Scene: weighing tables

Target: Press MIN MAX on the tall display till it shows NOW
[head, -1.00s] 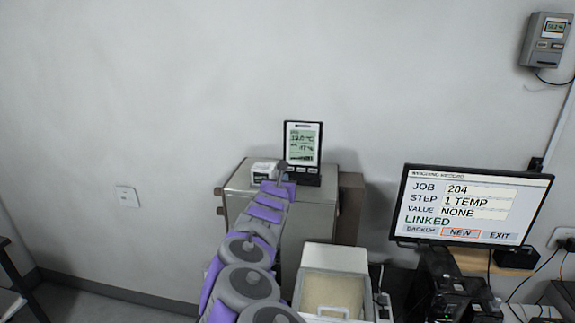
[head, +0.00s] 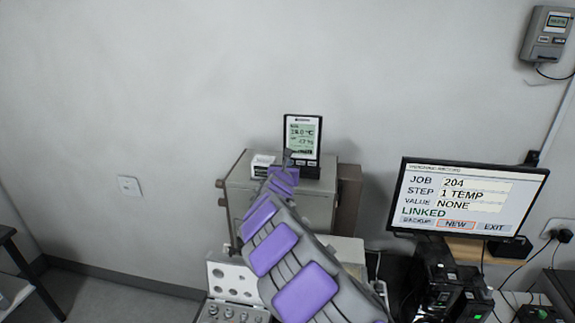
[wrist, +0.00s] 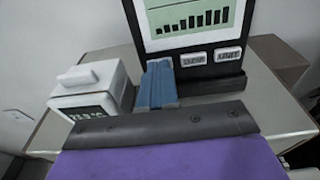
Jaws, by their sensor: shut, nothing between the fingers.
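The tall display (head: 302,140) is a black upright unit with a pale green screen, standing on a metal cabinet. Its upper reading looks like 19.0 °C; the mode word is too small to read. In the wrist view the tall display (wrist: 200,22) shows bar graphs and two pale buttons at the middle and right of its lower edge. My gripper (head: 288,155) is shut and empty; its blue fingers (wrist: 160,82) stand at the lower left of the display front. They cover where a left button may be. I cannot tell whether they touch.
A small white box with a dark readout (wrist: 92,95) stands just left of my fingers on the cabinet (wrist: 235,115). A monitor (head: 468,200) to the right shows STEP 1 TEMP, VALUE NONE. A grey wall unit (head: 548,35) hangs at upper right.

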